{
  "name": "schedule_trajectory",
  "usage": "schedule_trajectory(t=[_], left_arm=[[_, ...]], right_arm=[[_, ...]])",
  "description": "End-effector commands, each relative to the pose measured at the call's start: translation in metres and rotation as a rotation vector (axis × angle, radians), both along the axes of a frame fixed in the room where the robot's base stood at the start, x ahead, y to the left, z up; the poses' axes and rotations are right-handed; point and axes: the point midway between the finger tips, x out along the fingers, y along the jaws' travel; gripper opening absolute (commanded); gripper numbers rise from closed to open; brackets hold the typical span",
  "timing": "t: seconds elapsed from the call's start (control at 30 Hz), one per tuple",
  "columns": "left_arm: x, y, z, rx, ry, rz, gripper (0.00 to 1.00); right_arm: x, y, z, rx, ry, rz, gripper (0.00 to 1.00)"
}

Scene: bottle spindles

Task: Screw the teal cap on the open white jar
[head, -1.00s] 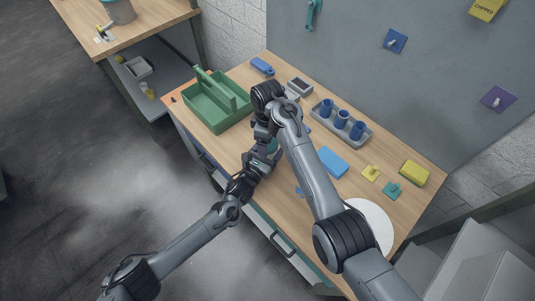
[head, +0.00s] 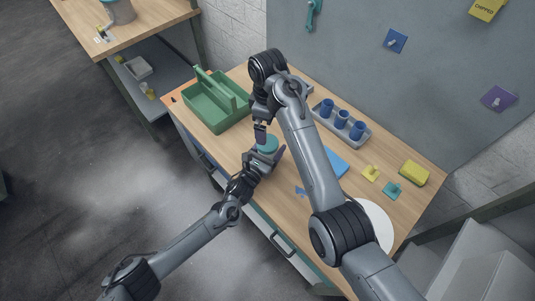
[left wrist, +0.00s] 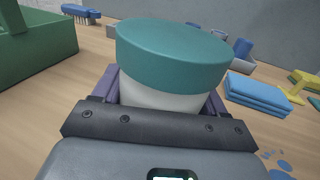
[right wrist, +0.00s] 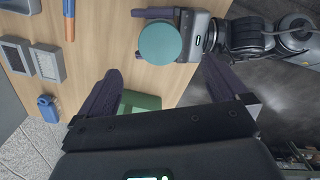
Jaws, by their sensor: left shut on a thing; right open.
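The white jar (left wrist: 160,97) stands between the purple fingers of my left gripper (head: 268,155), which is shut on it. The teal cap (left wrist: 172,52) sits on top of the jar and covers its mouth; I cannot tell how tight it is. The cap also shows in the head view (head: 267,143) and from above in the right wrist view (right wrist: 160,43). My right gripper (right wrist: 160,72) is open and empty, apart from the cap, which lies beyond its fingertips.
A green caddy (head: 213,104) stands at the table's left. Bare wood surrounds the jar.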

Motion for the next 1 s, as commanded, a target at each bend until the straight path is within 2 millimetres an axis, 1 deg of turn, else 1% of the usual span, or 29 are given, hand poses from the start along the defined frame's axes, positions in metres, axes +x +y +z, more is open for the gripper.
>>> schedule_trajectory(t=[0.03,0.1,0.23,0.4,0.67,0.7,0.77,0.8,0.87,1.0], left_arm=[[0.000,0.000,-0.001,0.001,0.001,0.000,0.00],[0.000,0.000,-0.001,0.001,0.001,0.000,0.00],[0.000,0.000,-0.001,0.001,0.001,0.000,0.00],[0.000,0.000,-0.001,0.001,0.001,0.000,0.00],[0.000,0.000,-0.001,0.001,0.001,0.000,0.00],[0.000,0.000,-0.001,0.001,0.001,0.000,0.76],[0.000,0.000,-0.001,0.001,0.001,0.000,0.86],[0.000,0.000,-0.001,0.001,0.001,0.000,0.92],[0.000,0.000,-0.001,0.001,0.001,0.000,1.00],[0.000,0.000,0.000,0.001,0.001,0.000,1.00]], right_arm=[[0.001,0.001,0.009,0.001,-0.003,0.001,1.00],[0.000,0.000,0.017,0.001,-0.001,0.001,1.00],[0.000,0.000,0.030,0.001,-0.001,0.001,1.00],[0.000,0.000,0.036,0.001,0.000,0.001,1.00],[0.000,0.000,0.036,0.000,0.000,0.001,1.00],[0.000,0.000,0.036,0.000,0.000,0.001,1.00],[0.000,0.000,0.036,0.000,0.000,0.001,1.00],[0.000,0.000,0.036,0.000,0.000,0.001,1.00],[0.000,0.000,0.036,0.000,0.000,0.001,1.00],[0.000,0.000,0.036,0.000,0.000,0.001,1.00]])
